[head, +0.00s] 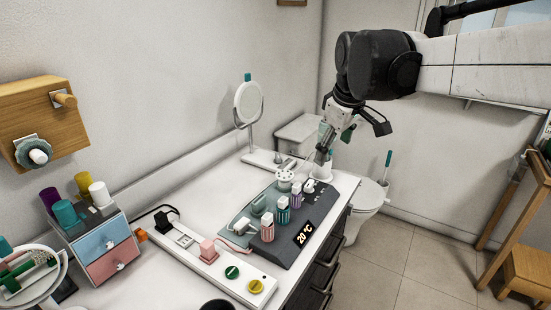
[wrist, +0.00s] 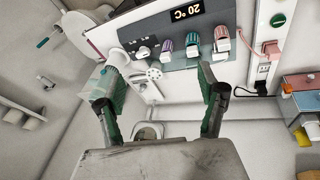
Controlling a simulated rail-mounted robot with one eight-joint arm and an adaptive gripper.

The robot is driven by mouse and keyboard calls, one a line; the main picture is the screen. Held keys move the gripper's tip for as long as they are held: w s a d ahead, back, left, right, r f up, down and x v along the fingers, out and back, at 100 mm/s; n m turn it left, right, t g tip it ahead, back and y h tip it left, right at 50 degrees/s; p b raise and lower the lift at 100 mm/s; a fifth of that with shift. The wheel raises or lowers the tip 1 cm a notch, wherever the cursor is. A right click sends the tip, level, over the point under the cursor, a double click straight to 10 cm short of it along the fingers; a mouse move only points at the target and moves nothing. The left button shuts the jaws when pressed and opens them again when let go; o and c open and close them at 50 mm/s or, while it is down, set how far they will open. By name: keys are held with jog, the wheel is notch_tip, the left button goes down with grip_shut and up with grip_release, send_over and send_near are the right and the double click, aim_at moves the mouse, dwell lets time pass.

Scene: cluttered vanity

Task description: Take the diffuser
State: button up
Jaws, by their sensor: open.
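A small white round piece with a dotted top (head: 285,178) stands at the far end of the grey control panel; it looks most like the diffuser, but I cannot be sure. In the wrist view this white piece (wrist: 154,73) shows between my two fingers, apart from both. My gripper (head: 323,152) is above the far right end of the counter, to the right of the white piece. In the wrist view my gripper (wrist: 155,76) is open and holds nothing. A pale item with a green top (wrist: 118,57) is partly hidden by the left finger.
The grey control panel (head: 280,250) carries several knobs and a 20 °C display. A round mirror (head: 249,101) stands behind. A white power strip (head: 207,265) with plugs runs in front. A small drawer box (head: 105,245) is at left. The toilet (head: 368,195) is beyond the counter.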

jog(key=w+a+n, duration=0.2)
jog(key=w+n, duration=0.1)
jog(key=w, duration=0.5)
jog(key=n+g, duration=0.4)
jog(key=n, duration=0.5)
send_over(286, 175)
notch_tip(286, 175, down, 17)
notch_tip(286, 175, down, 8)
jog(key=shift+f+b, duration=0.2)
jog(key=shift+b, duration=0.25)
jog(key=shift+w+a+f, duration=0.1)
jog(key=shift+a+f, duration=0.05)
jog(key=shift+f, duration=1.15)
jog(key=shift+w+a+f, duration=0.1)
jog(key=shift+f, duration=1.2)
jog(key=c, duration=1)
jog(key=shift+r, duration=0.15)
jog(key=shift+c, duration=0.2)
